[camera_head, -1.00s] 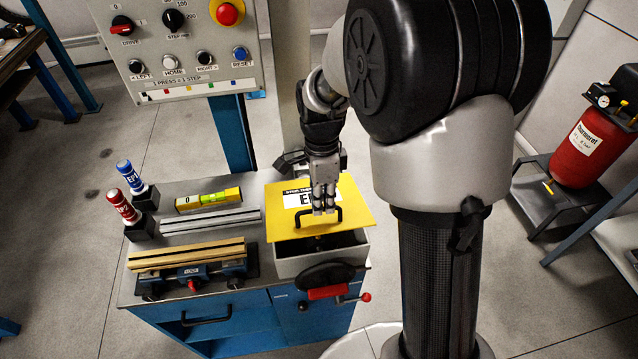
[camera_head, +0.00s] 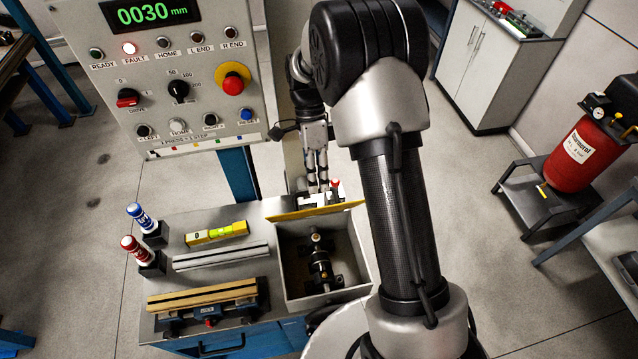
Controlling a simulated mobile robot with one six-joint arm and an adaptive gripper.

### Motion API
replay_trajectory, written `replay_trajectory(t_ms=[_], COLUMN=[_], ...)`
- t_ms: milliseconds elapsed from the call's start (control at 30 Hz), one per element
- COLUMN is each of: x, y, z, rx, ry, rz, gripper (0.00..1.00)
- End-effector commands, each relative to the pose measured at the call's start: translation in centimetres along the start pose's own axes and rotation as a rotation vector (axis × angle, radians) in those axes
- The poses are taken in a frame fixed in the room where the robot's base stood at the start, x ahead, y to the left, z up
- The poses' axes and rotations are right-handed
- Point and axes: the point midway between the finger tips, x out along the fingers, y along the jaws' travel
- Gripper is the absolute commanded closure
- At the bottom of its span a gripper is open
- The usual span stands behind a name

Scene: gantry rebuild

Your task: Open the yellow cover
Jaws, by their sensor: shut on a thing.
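The yellow cover (camera_head: 300,213) is swung up at the back of the grey box (camera_head: 283,262) and shows almost edge-on as a thin yellow strip. The box below it is uncovered, with a dark mechanism (camera_head: 319,262) with a shaft inside. My gripper (camera_head: 320,188) is behind the raised cover, on its outer side, shut on the cover's handle. The handle and the fingertips' contact are mostly hidden by the cover's edge.
A control panel (camera_head: 190,85) stands behind the bench, its display reading 0030 mm and a red lamp lit. Left of the box are a yellow level (camera_head: 216,233), a metal bar (camera_head: 222,256), a vise (camera_head: 207,306), and blue (camera_head: 140,217) and red (camera_head: 131,246) bottles.

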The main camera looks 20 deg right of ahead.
Motion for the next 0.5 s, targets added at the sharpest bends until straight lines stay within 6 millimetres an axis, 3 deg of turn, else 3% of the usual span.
replay_trajectory(t_ms=[33, 200, 500], x=[0.2, -0.5, -0.9], y=[-1.2, -2.5, -3.9], z=[-0.1, -0.1, -0.1], rx=[0.001, 0.001, 0.002], ry=[0.001, 0.001, 0.002], rz=[-0.014, -0.013, -0.006], gripper=[1.00, 1.00, 1.00])
